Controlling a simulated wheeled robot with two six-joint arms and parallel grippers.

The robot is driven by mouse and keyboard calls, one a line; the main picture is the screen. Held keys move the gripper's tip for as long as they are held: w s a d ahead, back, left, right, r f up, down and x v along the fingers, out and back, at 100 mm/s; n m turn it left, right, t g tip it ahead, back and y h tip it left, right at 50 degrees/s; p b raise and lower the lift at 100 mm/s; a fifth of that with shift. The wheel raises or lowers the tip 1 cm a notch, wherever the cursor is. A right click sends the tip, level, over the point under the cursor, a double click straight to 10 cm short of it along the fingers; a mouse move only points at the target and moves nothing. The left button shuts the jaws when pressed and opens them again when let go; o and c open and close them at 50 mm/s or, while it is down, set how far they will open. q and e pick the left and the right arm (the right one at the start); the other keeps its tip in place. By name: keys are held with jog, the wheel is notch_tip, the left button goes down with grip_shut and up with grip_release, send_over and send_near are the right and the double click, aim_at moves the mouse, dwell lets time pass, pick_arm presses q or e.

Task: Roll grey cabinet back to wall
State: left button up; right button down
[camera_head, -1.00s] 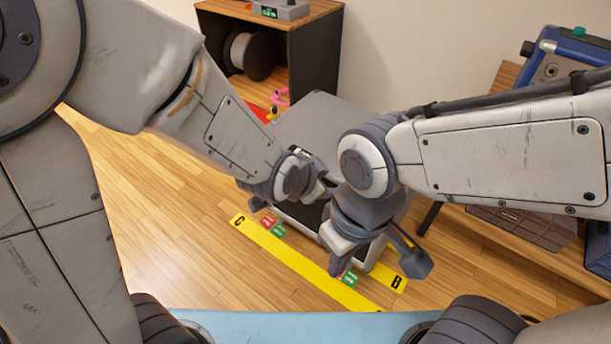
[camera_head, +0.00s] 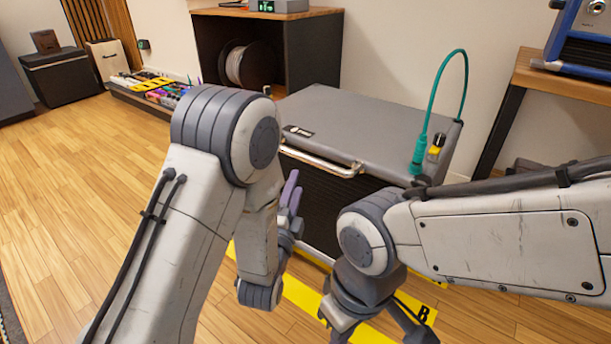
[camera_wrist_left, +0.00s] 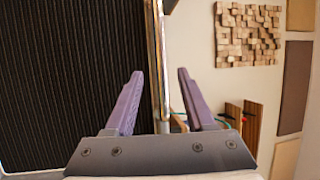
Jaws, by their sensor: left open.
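The grey cabinet (camera_head: 355,122) stands ahead in the head view, with a grey top, a dark ribbed front and a chrome handle bar (camera_head: 322,165) along its upper front edge. My left gripper (camera_head: 293,190) is upright just below and in front of the handle. In the left wrist view its purple fingers (camera_wrist_left: 160,72) are apart. The ribbed front (camera_wrist_left: 70,80) fills the left side. My right gripper (camera_head: 380,328) is low in front of the cabinet, its fingertips cut off.
Yellow floor tape (camera_head: 305,300) lies before the cabinet. A green cable (camera_head: 432,100) rises from its top right. A black shelf unit (camera_head: 310,50) stands behind left and a wooden table (camera_head: 560,85) at the right. Floor at the left (camera_head: 70,190) is clear.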

aim_at(305, 158)
pick_arm(q)
jog(key=b+x, duration=0.3)
jog(key=x, duration=0.7)
jog(key=shift+w+r, duration=0.15)
grip_shut()
dwell(1.2)
